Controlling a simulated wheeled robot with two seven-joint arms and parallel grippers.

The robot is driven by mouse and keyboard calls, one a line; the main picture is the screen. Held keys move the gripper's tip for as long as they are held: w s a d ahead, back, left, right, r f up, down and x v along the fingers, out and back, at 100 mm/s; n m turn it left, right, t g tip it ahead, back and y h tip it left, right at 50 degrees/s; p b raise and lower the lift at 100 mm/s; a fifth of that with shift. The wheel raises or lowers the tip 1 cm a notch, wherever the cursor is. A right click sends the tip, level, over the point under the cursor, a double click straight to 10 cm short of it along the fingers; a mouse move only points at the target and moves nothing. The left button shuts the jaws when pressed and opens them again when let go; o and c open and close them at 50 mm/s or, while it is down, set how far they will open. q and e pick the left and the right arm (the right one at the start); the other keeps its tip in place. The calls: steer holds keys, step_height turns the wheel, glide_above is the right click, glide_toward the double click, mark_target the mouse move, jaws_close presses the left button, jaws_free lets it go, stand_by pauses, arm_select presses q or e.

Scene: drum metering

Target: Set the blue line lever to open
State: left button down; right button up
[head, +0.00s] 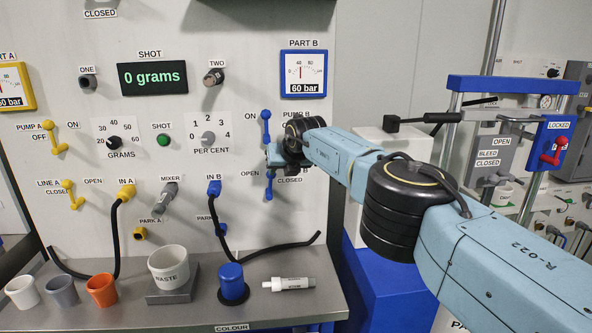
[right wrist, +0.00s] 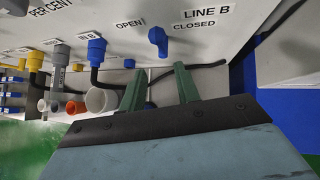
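The blue line lever (head: 269,186) is on the grey panel at the lower right, partly hidden by my right gripper (head: 274,157). The lever points roughly downward. In the right wrist view the blue lever (right wrist: 158,41) sits between the OPEN and CLOSED labels, beside the LINE B label. My right gripper also shows there (right wrist: 158,80), its two green fingers apart with nothing between them. The lever is just beyond the fingertips, and I see a gap between them. My left gripper is not in view.
The blue pump B lever (head: 266,128) is just above my right gripper. The blue IN B fitting (head: 214,188) with a black hose is to the left.

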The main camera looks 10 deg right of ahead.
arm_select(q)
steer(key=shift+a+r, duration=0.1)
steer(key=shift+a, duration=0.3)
